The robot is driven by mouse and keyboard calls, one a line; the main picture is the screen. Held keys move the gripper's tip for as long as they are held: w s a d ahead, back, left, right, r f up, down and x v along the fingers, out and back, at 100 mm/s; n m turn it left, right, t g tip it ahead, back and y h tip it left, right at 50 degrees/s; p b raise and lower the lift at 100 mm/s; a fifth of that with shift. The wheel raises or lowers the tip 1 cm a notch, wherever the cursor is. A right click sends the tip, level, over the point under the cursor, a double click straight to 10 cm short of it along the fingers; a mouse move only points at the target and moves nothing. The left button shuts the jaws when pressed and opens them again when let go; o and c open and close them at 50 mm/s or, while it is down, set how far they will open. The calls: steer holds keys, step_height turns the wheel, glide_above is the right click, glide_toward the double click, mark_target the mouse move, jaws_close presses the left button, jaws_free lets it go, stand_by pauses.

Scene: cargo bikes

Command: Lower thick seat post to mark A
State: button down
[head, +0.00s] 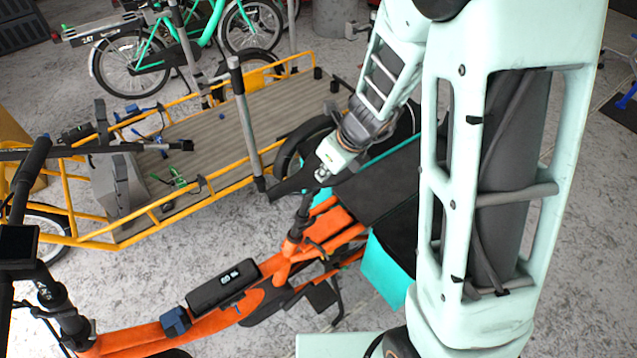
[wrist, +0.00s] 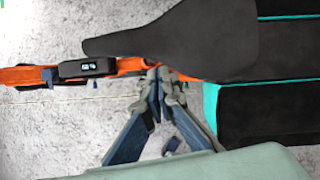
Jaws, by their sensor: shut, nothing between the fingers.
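The orange cargo bike (head: 205,325) has a dark saddle (head: 298,183) on a dark seat post (head: 302,212) that rises from the orange frame. In the wrist view the saddle (wrist: 190,45) hides the post. I cannot make out mark A or the clamp's state. My gripper (wrist: 158,74) is shut and empty, its fingertips together beside the saddle's lower edge and overlapping the orange frame (wrist: 130,66) in the picture. I cannot tell whether they touch anything. In the head view the fingers are hidden around the saddle, below my wrist.
A black box with a small display (head: 222,287) sits on the orange frame. A black and teal cargo box (head: 390,262) lies right of the saddle. A yellow cargo bike with a slatted deck (head: 215,135) stands behind, its grey upright post (head: 243,120) near the saddle. Bare floor shows front left.

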steer(key=shift+b+x, duration=0.65)
steer(key=shift+x, duration=1.75)
steer(key=f+b, duration=0.2)
steer(key=a+f+b, duration=0.1)
steer(key=f, duration=0.1)
steer(key=shift+s+f+b, duration=0.1)
steer(key=shift+s+b, duration=0.3)
steer(key=shift+s, duration=0.1)
steer(key=shift+d+r+p, duration=0.15)
steer(key=shift+r+p, duration=0.55)
steer(key=shift+p, duration=0.05)
step_height(320, 180, up, 12)
steer(key=p, duration=0.6)
glide_above(314, 193)
steer(key=s+d, duration=0.4)
steer(key=shift+s+a, duration=0.1)
steer(key=shift+s, duration=0.1)
steer(key=shift+f, duration=0.1)
